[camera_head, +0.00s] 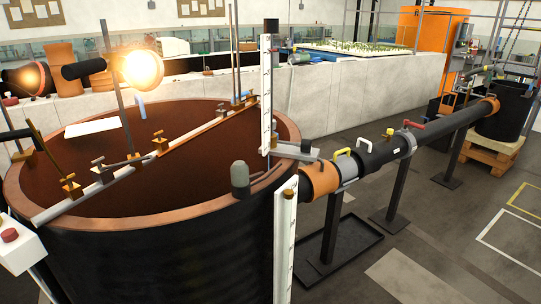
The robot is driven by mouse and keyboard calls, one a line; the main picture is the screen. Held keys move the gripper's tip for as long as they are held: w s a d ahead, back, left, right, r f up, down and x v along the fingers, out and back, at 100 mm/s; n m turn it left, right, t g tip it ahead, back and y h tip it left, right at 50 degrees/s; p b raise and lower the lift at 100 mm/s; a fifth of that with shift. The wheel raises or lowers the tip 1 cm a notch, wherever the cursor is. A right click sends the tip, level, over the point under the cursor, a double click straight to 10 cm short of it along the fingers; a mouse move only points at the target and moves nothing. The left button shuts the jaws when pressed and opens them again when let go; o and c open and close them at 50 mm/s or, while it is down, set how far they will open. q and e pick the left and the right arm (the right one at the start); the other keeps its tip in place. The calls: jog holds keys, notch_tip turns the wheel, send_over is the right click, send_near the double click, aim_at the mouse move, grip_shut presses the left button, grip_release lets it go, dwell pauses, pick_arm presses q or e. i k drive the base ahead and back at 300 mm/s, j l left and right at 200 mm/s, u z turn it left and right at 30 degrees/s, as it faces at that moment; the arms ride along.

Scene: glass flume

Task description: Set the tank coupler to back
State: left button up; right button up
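A large round tank (120,255) with a black wall and an orange-brown rim fills the left and front. A black pipe (380,152) runs from its right side toward the back right. Where the pipe meets the tank there is an orange collar (319,180), then a grey collar (347,168). A red lever (412,126) sits further along the pipe. No part is labelled legibly as the coupler, so I cannot tell its setting. Neither gripper is in view.
A metal rail (205,132) with brass clamps crosses the tank top. A lit lamp (140,68) stands over it. White upright gauges (285,240) rise at the tank's right edge. A black tray (335,250) lies under the pipe. The floor on the right is open.

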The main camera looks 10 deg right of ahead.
aim_at(323, 177)
jog(key=i+l+u, duration=0.1)
jog(key=l+u, duration=0.3)
jog(key=l, duration=0.15)
jog(key=l+u, duration=0.85)
jog(key=l, duration=0.2)
jog(key=l+u, duration=0.35)
jog(key=l, duration=0.75)
